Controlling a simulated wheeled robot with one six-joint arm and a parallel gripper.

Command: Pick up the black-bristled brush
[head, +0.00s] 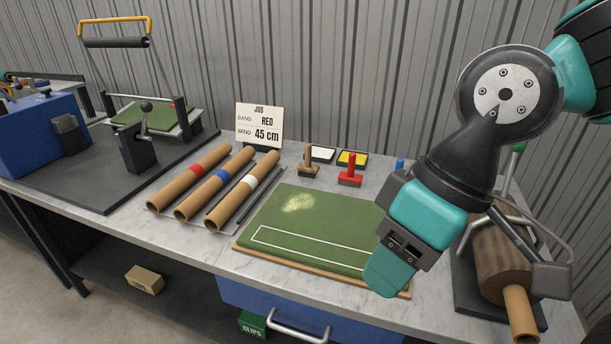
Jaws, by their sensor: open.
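A red-handled brush (350,168) stands upright on the bench behind the green turf mat, with a dark, black-looking strip of bristles under its red block. A second brush (308,163) with a wooden handle and a brown block stands to its left; its bristles are too small to tell clearly. My gripper (386,276) is open and points down over the front right part of the turf mat, nearer to me than the red brush and to its right. It appears empty and touches neither brush. One finger largely hides the other.
The turf mat (310,225) lies on a wooden board. Cardboard tubes with red, blue and white bands (228,190) lie to the left. White (322,154) and yellow (352,158) pads sit behind the brushes. A roll on a winder (500,262) stands at right. My arm hides the bench's back right.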

